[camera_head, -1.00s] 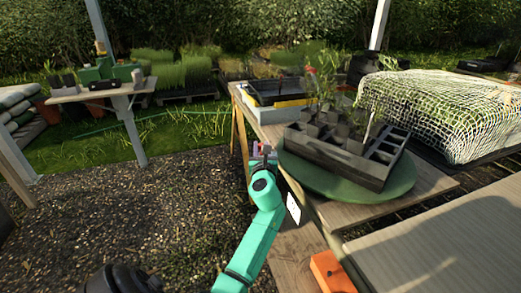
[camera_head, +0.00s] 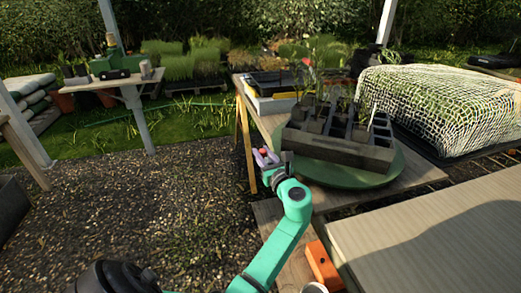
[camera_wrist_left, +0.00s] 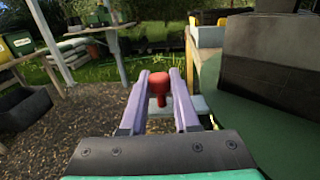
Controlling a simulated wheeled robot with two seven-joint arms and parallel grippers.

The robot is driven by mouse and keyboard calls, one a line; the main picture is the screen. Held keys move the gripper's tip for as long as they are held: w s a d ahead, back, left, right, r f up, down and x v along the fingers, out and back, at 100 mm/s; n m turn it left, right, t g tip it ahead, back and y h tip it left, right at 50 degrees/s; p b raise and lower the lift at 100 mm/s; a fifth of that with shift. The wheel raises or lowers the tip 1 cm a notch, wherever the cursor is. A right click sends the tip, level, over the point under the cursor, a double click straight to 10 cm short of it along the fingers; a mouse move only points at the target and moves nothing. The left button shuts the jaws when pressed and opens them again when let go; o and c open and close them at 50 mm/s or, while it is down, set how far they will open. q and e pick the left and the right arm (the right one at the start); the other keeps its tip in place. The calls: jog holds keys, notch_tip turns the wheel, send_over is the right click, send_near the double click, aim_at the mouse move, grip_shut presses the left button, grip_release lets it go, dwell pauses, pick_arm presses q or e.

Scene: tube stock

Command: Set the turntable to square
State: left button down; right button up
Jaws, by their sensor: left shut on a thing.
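The turntable (camera_head: 345,176) is a round green disc on the wooden bench. It carries a grey compartmented tray (camera_head: 338,151) of seedlings, whose long front side slants slightly down to the right. The turntable's edge also shows at the right of the left wrist view (camera_wrist_left: 262,132). My left gripper (camera_head: 266,157) is at the disc's left side. In the left wrist view its two pale purple fingers are shut on a red knob (camera_wrist_left: 158,86). A pale flat piece shows behind the knob; how it joins the disc is hidden. My right gripper is not in view.
Black and yellow trays (camera_head: 272,85) sit behind the turntable on the bench. A netted bed (camera_head: 440,105) lies to the right. An orange block (camera_head: 323,265) is near the front. Gravel (camera_head: 150,200) is open at the left.

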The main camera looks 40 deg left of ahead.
pick_arm(q)
jog(key=shift+s+d+g, duration=0.15)
jog(key=shift+d+g, duration=0.05)
jog(key=shift+g, duration=0.1)
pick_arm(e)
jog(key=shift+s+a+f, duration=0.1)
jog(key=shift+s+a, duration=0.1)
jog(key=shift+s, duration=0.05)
pick_arm(q)
jog(key=shift+f, duration=0.1)
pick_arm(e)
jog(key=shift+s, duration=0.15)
